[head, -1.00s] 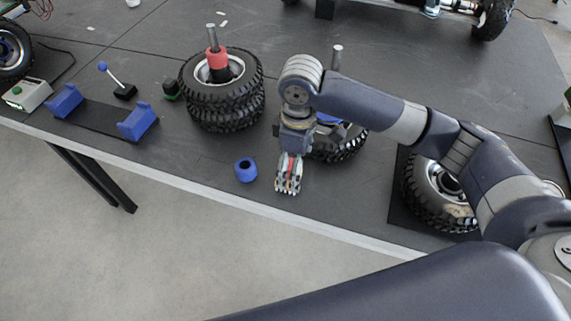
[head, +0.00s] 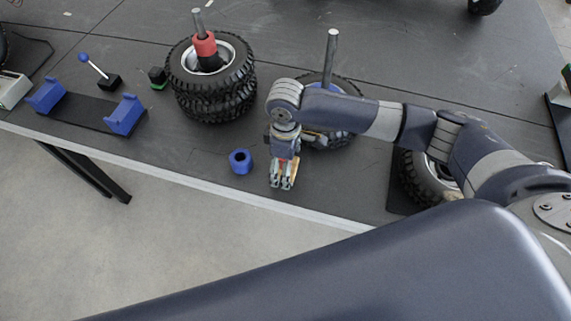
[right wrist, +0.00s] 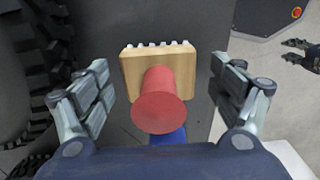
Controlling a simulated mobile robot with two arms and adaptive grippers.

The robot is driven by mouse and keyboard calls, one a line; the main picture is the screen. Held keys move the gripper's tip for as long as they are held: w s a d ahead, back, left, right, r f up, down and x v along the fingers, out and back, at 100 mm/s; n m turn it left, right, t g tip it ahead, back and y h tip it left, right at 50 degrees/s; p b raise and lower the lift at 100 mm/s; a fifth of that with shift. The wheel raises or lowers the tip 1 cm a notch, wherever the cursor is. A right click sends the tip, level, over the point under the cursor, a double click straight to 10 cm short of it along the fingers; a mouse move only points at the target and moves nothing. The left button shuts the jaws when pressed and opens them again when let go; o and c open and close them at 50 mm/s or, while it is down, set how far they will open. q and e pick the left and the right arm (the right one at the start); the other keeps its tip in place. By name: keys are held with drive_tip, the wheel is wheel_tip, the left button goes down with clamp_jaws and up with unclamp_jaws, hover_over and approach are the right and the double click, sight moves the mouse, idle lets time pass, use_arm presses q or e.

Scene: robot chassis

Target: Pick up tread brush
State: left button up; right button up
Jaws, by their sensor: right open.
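The tread brush shows in the right wrist view, with a red round handle (right wrist: 165,105) toward the camera and a wooden block (right wrist: 180,70) with white bristles beyond it. My right gripper (right wrist: 165,100) is open, with one finger on each side of the handle and gaps between.
A blue ring (head: 240,161) lies just left of the right gripper. A tyre stack (head: 215,103) stands behind left, and another tyre with a post (head: 330,60) stands behind the arm. A blue cradle (head: 125,115) is at left. The front strip between is clear.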

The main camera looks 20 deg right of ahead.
drive_tip(key=shift+f, duration=0.6)
drive_tip(key=c, duration=1.2)
drive_tip(key=shift+c, duration=0.2)
use_arm(q)
drive_tip(key=shift+w, duration=0.25)
use_arm(e)
drive_tip(key=shift+r, duration=0.1)
drive_tip(key=shift+r, duration=0.4)
drive_tip(key=r, duration=0.2)
drive_tip(key=shift+s+a+r+b, duration=0.3)
drive_tip(key=shift+b, duration=0.1)
use_arm(q)
drive_tip(key=shift+w+f+b, duration=0.15)
drive_tip(key=shift+f+b, duration=0.25)
drive_tip(key=shift+f, duration=0.15)
drive_tip(key=shift+w+f+b, duration=0.15)
drive_tip(key=shift+f+b, duration=0.25)
drive_tip(key=shift+f, duration=0.15)
use_arm(e)
drive_tip(key=s+a+r, duration=0.1)
drive_tip(key=s+a, duration=0.9)
drive_tip(key=s, duration=0.1)
drive_tip(key=shift+r, duration=0.25)
drive_tip(key=shift+s, duration=0.1)
